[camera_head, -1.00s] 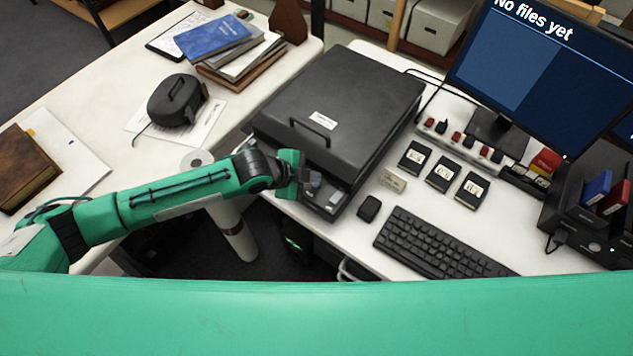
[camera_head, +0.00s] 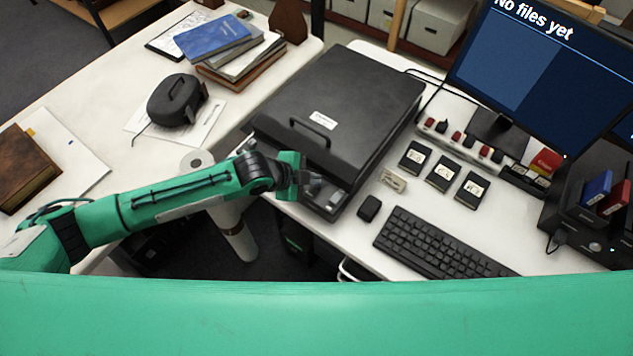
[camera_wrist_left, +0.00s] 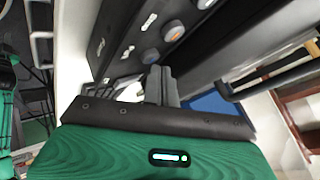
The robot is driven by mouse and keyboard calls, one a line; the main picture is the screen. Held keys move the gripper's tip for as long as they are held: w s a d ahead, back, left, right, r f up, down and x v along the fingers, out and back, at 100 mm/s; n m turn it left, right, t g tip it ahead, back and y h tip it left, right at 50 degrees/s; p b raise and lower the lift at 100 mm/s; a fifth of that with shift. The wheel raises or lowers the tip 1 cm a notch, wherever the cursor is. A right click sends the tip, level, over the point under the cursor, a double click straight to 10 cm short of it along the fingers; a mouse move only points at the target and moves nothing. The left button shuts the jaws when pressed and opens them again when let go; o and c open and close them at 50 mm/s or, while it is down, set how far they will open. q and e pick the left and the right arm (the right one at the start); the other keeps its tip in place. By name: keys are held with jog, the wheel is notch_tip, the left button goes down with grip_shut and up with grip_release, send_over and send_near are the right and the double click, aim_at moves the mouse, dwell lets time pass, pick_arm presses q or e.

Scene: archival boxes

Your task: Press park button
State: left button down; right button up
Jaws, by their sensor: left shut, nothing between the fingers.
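A large black scanner (camera_head: 345,95) with a closed lid stands on the white desk. Its front control panel (camera_head: 325,207) is partly hidden by my left gripper. In the left wrist view the dark panel carries several round grey buttons, among them one near the fingertips (camera_wrist_left: 150,56) and one farther along (camera_wrist_left: 173,30). Their labels are too small to read, so I cannot tell which is the park button. My left gripper (camera_head: 314,184) is shut and empty at the panel. Its fingers (camera_wrist_left: 158,80) point at the panel close to the nearest button; contact cannot be told. My right gripper is out of view.
A mouse (camera_head: 369,208), a keyboard (camera_head: 440,243) and several black labelled cases (camera_head: 443,172) lie right of the scanner. A monitor (camera_head: 545,70) reads "No files yet".

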aim_at(312, 187)
pick_arm(q)
jog(key=shift+f, duration=0.55)
dwell(0.5)
jog(key=shift+r, duration=0.1)
jog(key=shift+r+p, duration=0.7)
jog(key=shift+r, duration=0.15)
notch_tip(312, 187, up, 5)
jog(key=p, duration=0.4)
dwell(0.4)
dwell(0.5)
